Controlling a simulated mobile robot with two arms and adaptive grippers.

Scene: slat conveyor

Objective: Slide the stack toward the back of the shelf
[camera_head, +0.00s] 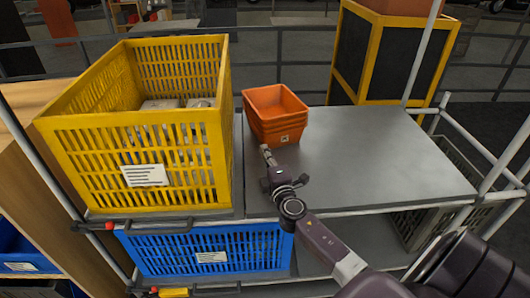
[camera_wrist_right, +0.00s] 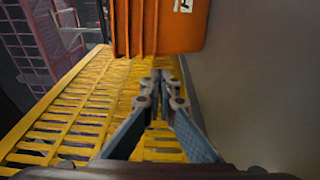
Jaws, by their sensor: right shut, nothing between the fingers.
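The stack of orange bins (camera_head: 275,115) stands upright on the grey shelf (camera_head: 385,160), beside the yellow crate. It has a small white label on its front. In the right wrist view the stack (camera_wrist_right: 165,28) fills the top middle. My right gripper (camera_head: 265,151) is low over the shelf, at the near left side of the stack, between it and the viewer. Its fingers (camera_wrist_right: 161,80) are shut with nothing between them and point toward the stack. I cannot tell whether the fingertips touch it. My left gripper is not in view.
A large yellow slatted crate (camera_head: 143,140) stands close on the left, with pale items inside. A blue crate (camera_head: 200,251) is on the level below. The shelf right of the stack is bare. A white post (camera_head: 422,55) rises at the back right corner.

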